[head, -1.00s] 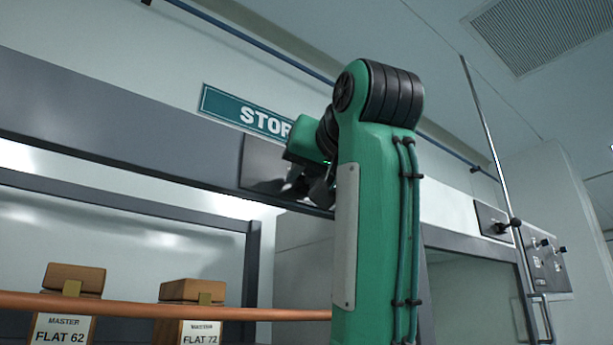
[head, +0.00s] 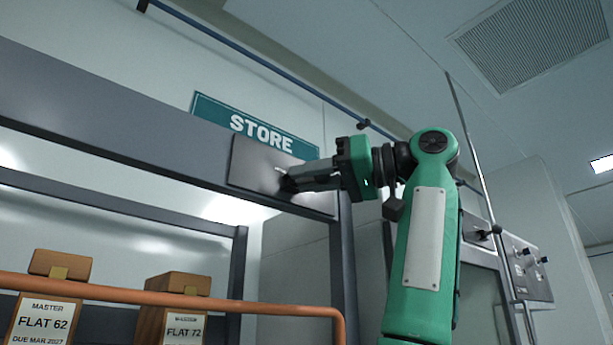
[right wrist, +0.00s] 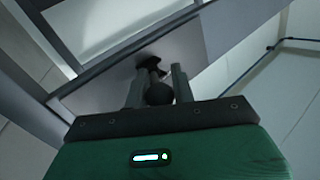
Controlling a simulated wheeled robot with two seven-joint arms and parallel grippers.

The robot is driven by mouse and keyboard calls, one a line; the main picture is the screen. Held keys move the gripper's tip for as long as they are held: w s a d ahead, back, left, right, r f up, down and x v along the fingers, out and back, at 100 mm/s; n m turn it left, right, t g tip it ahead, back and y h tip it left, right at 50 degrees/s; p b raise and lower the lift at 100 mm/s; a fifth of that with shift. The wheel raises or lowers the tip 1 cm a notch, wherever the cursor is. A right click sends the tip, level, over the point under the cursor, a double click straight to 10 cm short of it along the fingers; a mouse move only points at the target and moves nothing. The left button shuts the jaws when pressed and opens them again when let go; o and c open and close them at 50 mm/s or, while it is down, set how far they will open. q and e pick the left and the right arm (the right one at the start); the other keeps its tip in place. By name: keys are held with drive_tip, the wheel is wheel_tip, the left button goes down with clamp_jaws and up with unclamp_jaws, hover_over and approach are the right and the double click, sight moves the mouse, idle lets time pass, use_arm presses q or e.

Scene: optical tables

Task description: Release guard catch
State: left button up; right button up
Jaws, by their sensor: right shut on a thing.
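A dark plate (head: 248,158) is fixed on the grey beam below the STORE sign. My right gripper (head: 290,182) reaches it from the right, its fingers at the plate's face. In the right wrist view, the gripper (right wrist: 156,85) has a dark round knob (right wrist: 158,93) between its two fingers and is shut on it. A black fitting (right wrist: 150,62) shows on the plate just beyond the fingertips. In the head view the fingers mostly hide the knob. My left gripper is not in view.
An orange rail (head: 200,302) runs in front of the shelf. Behind it stand wooden boxes labelled FLAT 62 (head: 60,264) and FLAT 72 (head: 180,283). A panel with knobs (head: 530,270) and a thin upright rod (head: 465,140) are at the right.

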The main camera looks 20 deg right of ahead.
drive_tip(key=shift+w+d+n+g+y, duration=0.1)
drive_tip(key=shift+d+n+g+y, duration=0.05)
drive_tip(key=shift+n+g+y, duration=0.35)
drive_tip(key=shift+w+d+n+g+y, duration=0.1)
drive_tip(key=shift+n+g+y, duration=0.25)
drive_tip(key=shift+g, duration=0.25)
drive_tip(key=o, duration=0.7)
drive_tip(key=shift+s+d+f, duration=0.1)
drive_tip(key=shift+d, duration=0.15)
drive_tip(key=b+v, duration=0.4)
drive_tip(key=v, duration=0.9)
drive_tip(key=shift+d, duration=0.15)
